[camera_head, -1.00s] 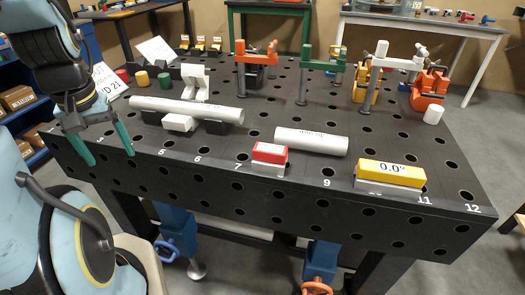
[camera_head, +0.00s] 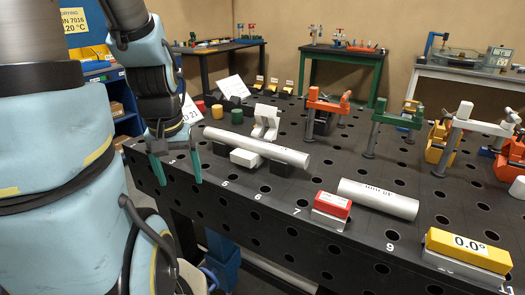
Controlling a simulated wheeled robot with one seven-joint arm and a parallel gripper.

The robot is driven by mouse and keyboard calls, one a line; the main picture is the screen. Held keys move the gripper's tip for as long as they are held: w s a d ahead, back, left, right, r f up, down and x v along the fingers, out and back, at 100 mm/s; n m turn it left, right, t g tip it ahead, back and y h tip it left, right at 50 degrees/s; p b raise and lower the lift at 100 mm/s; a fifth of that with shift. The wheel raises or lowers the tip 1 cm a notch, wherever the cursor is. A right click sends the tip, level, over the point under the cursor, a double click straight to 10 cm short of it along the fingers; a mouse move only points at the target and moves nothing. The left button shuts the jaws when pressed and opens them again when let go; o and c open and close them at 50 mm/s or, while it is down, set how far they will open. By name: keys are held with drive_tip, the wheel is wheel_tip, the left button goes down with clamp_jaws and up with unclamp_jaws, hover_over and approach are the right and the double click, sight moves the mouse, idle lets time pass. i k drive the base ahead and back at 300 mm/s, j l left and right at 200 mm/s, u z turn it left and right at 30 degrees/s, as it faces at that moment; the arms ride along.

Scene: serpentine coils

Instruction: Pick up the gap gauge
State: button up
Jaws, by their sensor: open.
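My gripper (camera_head: 176,167) is open and empty, with its green fingers pointing down by the left front edge of the dark table. No thing is clearly marked as the gap gauge. A red block (camera_head: 332,204) with a white label sits on a small metal base near the front edge, by the number 7; its label is too small to read. A yellow block (camera_head: 469,250) reading 0.0° sits on a metal base at the front right. Both stand well to the right of my gripper, apart from it.
Orange clamps (camera_head: 327,106) and green clamps (camera_head: 397,118) stand further back. The front strip between gripper and red block is mostly clear.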

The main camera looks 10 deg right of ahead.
sight(330, 210)
drive_tip(key=k+l+u, duration=0.6)
drive_tip(key=k+l, duration=0.25)
